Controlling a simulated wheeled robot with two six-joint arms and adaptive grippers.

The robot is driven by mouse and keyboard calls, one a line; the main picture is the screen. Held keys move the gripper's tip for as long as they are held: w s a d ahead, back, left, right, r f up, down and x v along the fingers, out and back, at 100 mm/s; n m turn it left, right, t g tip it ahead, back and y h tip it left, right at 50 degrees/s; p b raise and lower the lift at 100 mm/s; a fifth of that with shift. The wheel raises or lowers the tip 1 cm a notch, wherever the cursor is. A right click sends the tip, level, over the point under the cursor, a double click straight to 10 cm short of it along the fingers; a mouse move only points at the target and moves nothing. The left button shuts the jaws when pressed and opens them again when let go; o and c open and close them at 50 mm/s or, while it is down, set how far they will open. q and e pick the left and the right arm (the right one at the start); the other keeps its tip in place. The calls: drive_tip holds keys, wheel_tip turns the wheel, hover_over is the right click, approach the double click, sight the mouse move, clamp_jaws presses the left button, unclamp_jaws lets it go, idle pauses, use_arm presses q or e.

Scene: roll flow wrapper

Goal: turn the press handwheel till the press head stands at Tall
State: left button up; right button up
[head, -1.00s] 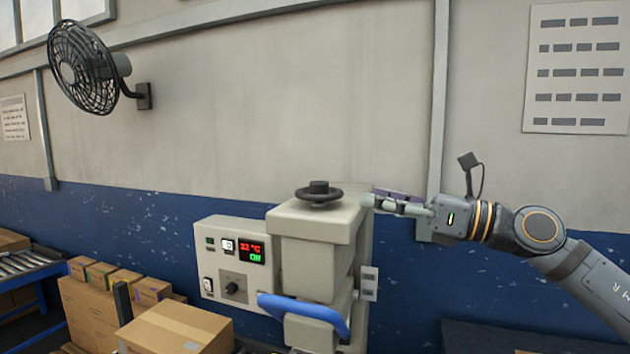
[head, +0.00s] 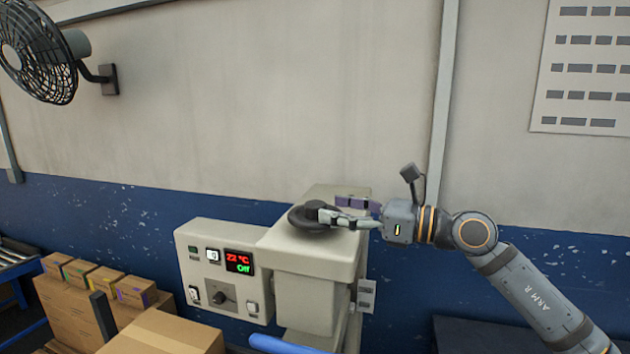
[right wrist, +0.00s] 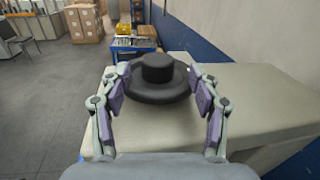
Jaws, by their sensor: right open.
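The press handwheel (head: 314,216) is a dark disc with a raised hub on top of the beige press head (head: 305,255). My right gripper (head: 338,210) reaches in from the right at the handwheel's height. In the right wrist view the handwheel (right wrist: 158,78) stands just ahead and between the open fingers (right wrist: 158,92), one finger at either side of its rim. I cannot tell whether the fingers touch it. The scale with the Tall mark cannot be made out. My left gripper is not in view.
A control panel (head: 222,272) with a red and green display, a knob and switches stands left of the press head. A blue bar (head: 285,345) shows below. Cartons (head: 165,335) stand at lower left. The wall is close behind the press.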

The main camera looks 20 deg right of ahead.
sight(315, 203)
drive_tip(key=shift+w+a+r+p, duration=0.45)
drive_tip(key=shift+a+p, duration=0.3)
drive_tip(key=shift+p, duration=0.05)
drive_tip(key=shift+p+x, duration=0.65)
drive_tip(key=shift+x, duration=0.3)
drive_tip(key=shift+w+a+f, duration=0.2)
drive_tip(key=shift+w+f, duration=0.1)
drive_tip(key=shift+w+a+f+p, duration=0.1)
drive_tip(key=shift+w+a+p, duration=0.1)
drive_tip(key=shift+a+p, duration=0.1)
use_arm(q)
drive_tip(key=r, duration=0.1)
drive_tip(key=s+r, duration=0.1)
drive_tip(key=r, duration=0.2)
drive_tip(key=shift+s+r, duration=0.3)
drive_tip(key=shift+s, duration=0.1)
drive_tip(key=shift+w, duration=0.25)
use_arm(e)
drive_tip(key=shift+c, duration=1.1)
drive_tip(key=c, duration=1)
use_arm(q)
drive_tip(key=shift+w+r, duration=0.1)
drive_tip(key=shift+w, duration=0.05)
